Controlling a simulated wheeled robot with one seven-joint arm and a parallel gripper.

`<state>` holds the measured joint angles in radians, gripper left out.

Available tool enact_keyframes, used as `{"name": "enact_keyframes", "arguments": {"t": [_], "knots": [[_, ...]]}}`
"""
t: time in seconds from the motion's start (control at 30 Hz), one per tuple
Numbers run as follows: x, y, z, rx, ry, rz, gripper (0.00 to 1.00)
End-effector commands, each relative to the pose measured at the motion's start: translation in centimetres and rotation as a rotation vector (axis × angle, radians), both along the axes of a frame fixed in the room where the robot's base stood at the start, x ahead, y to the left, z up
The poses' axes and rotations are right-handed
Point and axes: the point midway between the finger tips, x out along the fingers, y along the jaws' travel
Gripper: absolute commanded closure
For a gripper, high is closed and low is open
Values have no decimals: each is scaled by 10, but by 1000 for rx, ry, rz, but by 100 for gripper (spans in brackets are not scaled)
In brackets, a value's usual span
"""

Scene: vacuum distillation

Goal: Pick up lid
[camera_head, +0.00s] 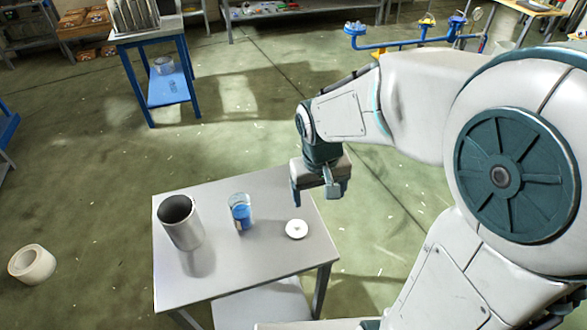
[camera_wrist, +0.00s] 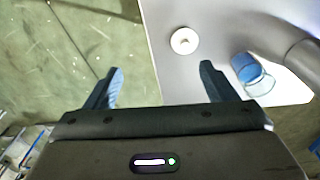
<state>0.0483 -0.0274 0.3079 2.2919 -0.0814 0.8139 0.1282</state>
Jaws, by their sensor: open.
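The lid, a small white disc with a small knob at its centre (camera_head: 297,229), lies flat on the grey table (camera_head: 240,270) near its right edge. It also shows in the wrist view (camera_wrist: 184,41), beyond my fingertips and toward the right finger. My gripper (camera_head: 318,198) is open and empty, above the table's right back corner in the head view. In the wrist view my gripper (camera_wrist: 160,75) has its two fingers wide apart, with the table edge and floor between them.
A glass beaker with blue liquid (camera_head: 241,213) stands left of the lid. A metal cylinder (camera_head: 180,222) stands further left on the table. A white ring (camera_head: 32,264) lies on the floor. A blue stand (camera_head: 165,85) is behind. The table's front right is clear.

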Motion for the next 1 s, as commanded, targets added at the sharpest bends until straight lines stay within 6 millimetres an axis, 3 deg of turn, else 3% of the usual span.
{"name": "enact_keyframes", "arguments": {"t": [0.1, 0.3, 0.47, 0.8, 1.0], "knots": [[14, 23, -10, 16, 45, 48, 22], [26, 47, -23, 41, 76, 88, 22], [27, 51, -39, 46, 85, 95, 22], [27, 50, -100, 45, 85, 95, 22], [27, 50, -113, 45, 82, 95, 22]]}}
